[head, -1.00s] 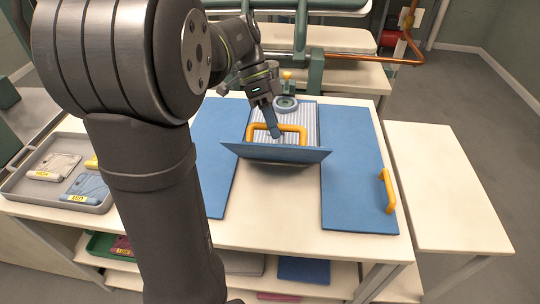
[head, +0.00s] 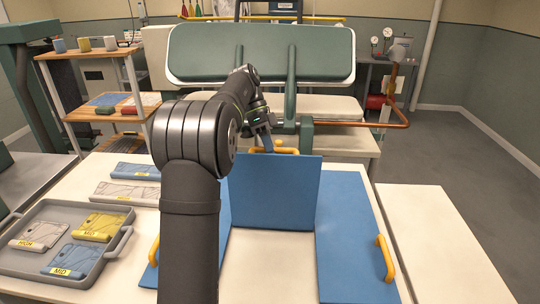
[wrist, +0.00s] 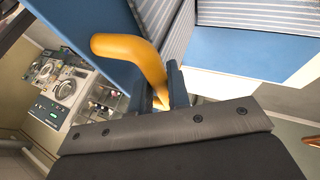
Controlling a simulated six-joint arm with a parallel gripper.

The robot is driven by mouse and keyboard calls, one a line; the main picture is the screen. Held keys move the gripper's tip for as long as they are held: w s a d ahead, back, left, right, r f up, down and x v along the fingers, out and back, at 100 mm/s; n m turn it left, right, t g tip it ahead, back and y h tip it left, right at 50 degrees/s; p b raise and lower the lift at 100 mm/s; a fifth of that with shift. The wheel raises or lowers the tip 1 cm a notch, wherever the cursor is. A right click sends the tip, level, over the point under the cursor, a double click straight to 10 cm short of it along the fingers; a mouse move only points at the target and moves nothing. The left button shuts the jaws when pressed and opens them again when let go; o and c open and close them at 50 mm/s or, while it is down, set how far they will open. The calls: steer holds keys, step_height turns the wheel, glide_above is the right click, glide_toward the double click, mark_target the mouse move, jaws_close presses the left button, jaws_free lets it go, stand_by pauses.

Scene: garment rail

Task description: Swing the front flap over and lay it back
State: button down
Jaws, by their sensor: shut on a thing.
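The front flap (head: 274,195) is a blue panel standing about upright between two blue side panels in the head view, its broad face toward the camera. Its yellow handle (head: 288,150) shows at the top edge, partly behind it. My gripper (head: 268,143) is at that top edge, shut on the handle. In the wrist view the yellow handle (wrist: 128,48) runs into my gripper (wrist: 172,88). A blue-bordered striped surface (wrist: 248,52) lies beyond it. In the head view, the flap hides most of what lies behind it.
The right side panel (head: 350,235) lies flat with a yellow handle (head: 385,258). A grey tray (head: 45,268) with labelled packets stands at left. A green padded press (head: 262,54) stands behind. The pale table (head: 268,270) in front of the flap is bare.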

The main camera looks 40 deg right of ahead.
steer(key=shift+w, duration=0.15)
steer(key=c, duration=1.4)
jaws_free()
steer(key=shift+o, duration=0.2)
steer(key=s+a+f, duration=0.2)
steer(key=s+a, duration=0.9)
steer(key=s, duration=0.1)
steer(key=s+a+f, duration=0.7)
steer(key=a+f, duration=0.1)
steer(key=f, duration=0.4)
steer(key=shift+s+a+f+t, duration=0.2)
steer(key=shift+s+t, duration=0.1)
steer(key=shift+s, duration=0.05)
steer(key=shift+r, duration=0.1)
